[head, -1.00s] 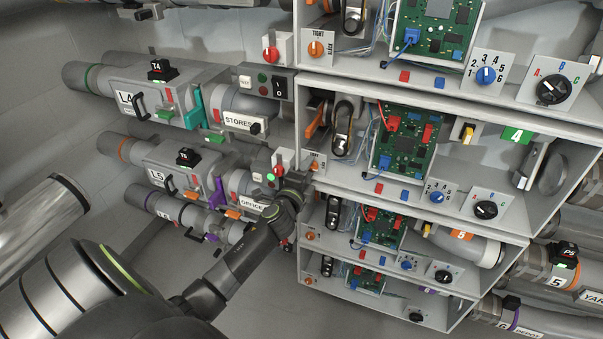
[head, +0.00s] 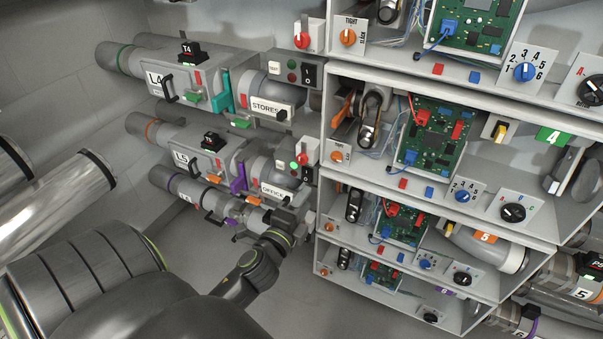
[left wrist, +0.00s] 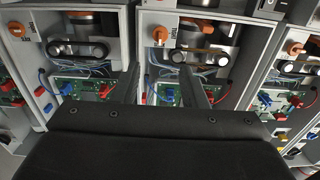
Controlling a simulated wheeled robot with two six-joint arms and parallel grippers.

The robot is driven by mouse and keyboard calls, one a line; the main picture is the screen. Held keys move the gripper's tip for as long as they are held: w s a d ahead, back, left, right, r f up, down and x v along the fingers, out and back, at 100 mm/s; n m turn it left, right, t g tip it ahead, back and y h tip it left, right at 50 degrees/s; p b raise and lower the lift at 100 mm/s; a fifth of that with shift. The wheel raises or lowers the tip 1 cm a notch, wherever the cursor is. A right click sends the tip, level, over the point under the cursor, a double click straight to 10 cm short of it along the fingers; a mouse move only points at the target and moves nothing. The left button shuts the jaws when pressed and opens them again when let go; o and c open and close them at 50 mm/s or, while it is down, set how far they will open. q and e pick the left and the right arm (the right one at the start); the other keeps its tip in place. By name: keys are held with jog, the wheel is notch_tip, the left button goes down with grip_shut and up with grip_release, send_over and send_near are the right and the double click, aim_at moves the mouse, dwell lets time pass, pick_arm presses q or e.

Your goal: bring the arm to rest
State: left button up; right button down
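My left arm reaches in from the lower left of the head view, and its gripper (head: 290,217) is just below the OFFICE label (head: 276,191), partly hidden by the wrist. In the left wrist view two dark fingers stand well apart with nothing between them, so the gripper (left wrist: 162,78) is open and empty. Beyond the fingers are open bays with an orange knob (left wrist: 160,35), a belt loop (left wrist: 187,56) and a green circuit board (left wrist: 168,93). I cannot tell the exact gap to the bays. My right gripper is not in view.
Shelved bays with boards and dials (head: 428,145) fill the right. Tube blowers L4 (head: 187,82) and L5 (head: 205,155) stick out at the left, with a lower tube (head: 190,190) near my gripper. Grey floor (head: 330,310) shows clear below the shelves.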

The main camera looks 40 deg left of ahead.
pick_arm(q)
jog(key=shift+s, duration=0.25)
dwell(0.4)
jog(key=s+a+f+n+g+h, duration=0.1)
jog(key=s+f+n+g, duration=0.3)
jog(key=f, duration=1.1)
jog(key=s+f+n+g, duration=0.3)
jog(key=s+f+g, duration=0.15)
jog(key=f, duration=1.15)
jog(key=s+d+f+n+g, duration=0.1)
jog(key=s+f+n+g, duration=0.1)
jog(key=s+f, duration=0.4)
jog(key=s+d+f+n+g+h, duration=0.1)
jog(key=s+f, duration=0.5)
jog(key=s, duration=0.7)
jog(key=s+d+f+n+g+h, duration=0.1)
jog(key=s+d+f+n+g, duration=0.2)
jog(key=s, duration=0.6)
notch_tip(320, 180, down, 4)
jog(key=n+g, duration=0.2)
jog(key=n, duration=0.1)
jog(key=shift+s, duration=0.15)
